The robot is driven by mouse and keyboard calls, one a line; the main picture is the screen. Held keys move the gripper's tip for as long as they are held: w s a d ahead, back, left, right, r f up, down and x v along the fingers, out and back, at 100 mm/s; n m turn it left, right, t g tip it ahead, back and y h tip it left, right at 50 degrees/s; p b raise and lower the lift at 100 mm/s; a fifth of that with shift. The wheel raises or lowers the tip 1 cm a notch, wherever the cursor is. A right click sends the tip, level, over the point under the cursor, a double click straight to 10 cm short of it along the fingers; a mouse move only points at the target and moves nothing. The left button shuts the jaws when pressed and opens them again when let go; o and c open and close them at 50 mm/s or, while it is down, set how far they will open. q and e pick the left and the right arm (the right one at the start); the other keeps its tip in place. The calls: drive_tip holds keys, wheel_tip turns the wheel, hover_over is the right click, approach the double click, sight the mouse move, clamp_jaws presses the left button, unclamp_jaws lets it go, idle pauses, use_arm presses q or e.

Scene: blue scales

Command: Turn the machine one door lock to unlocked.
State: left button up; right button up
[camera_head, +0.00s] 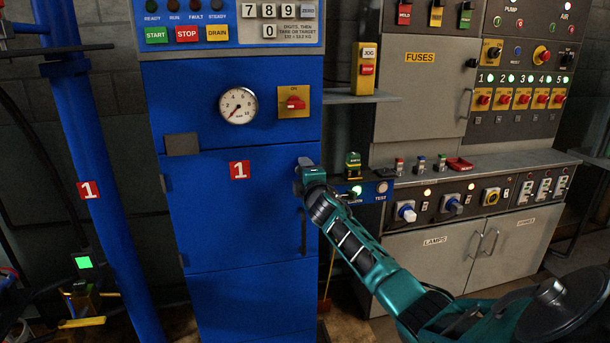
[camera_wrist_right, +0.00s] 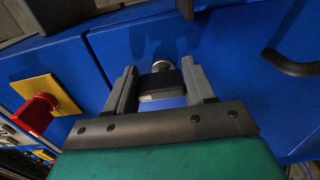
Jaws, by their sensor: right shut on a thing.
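The blue machine one (camera_head: 200,200) carries a red "1" sign on its closed door (camera_head: 240,235). My right gripper (camera_head: 304,172) is at the upper right edge of this door. In the right wrist view, my right gripper (camera_wrist_right: 159,76) has its two fingers on either side of the dark grip of the door lock (camera_wrist_right: 161,79). A round silver part of the lock shows just beyond it. The gripper is shut on the lock, and the fingers hide parts of it. In the head view the gripper covers most of the lock. My left gripper is not in view.
A red switch on a yellow plate (camera_head: 294,103) and a gauge (camera_head: 238,106) are above the door. The black door handle (camera_head: 303,231) is below the gripper. A small blue panel with buttons (camera_head: 372,191) is to the right. A blue post (camera_head: 95,170) stands left.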

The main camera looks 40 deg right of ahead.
idle(0.4)
drive_tip(key=o, duration=1)
drive_tip(key=shift+c, duration=0.2)
use_arm(q)
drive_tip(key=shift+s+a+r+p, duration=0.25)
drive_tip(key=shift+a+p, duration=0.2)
drive_tip(key=shift+p, duration=0.35)
use_arm(e)
drive_tip(key=v, duration=1.3)
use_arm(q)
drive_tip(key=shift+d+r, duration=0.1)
use_arm(e)
drive_tip(key=shift+w, duration=0.1)
